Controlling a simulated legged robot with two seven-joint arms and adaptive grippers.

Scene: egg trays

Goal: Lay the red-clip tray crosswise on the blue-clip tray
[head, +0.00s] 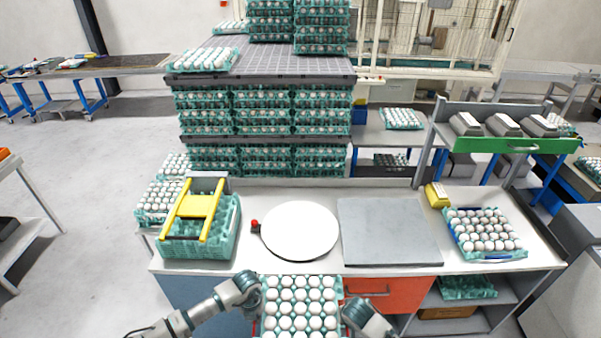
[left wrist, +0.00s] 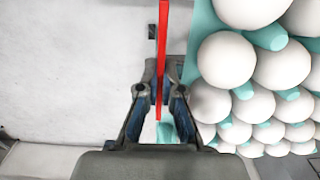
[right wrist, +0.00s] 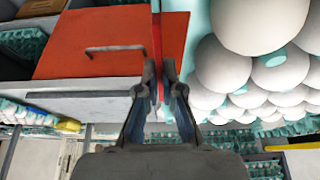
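The red-clip tray (head: 339,288), teal and full of white eggs, is held up in front of the bench at the bottom middle of the head view. Red strips run along its left and right sides. My left gripper (left wrist: 159,75) is shut on the left red strip; it also shows in the head view (head: 254,288). My right gripper (right wrist: 159,72) is shut on the right red strip. The blue-clip tray (head: 523,254), also full of eggs, lies on the bench at the right, apart from both grippers. A blue strip shows along its left side.
On the bench stand a teal tray stack with a yellow frame (head: 203,207), a white round plate (head: 299,231), a red button (head: 254,223), a grey slab (head: 389,232) and a yellow box (head: 437,195). A green-edged shelf (head: 497,144) stands behind the blue-clip tray.

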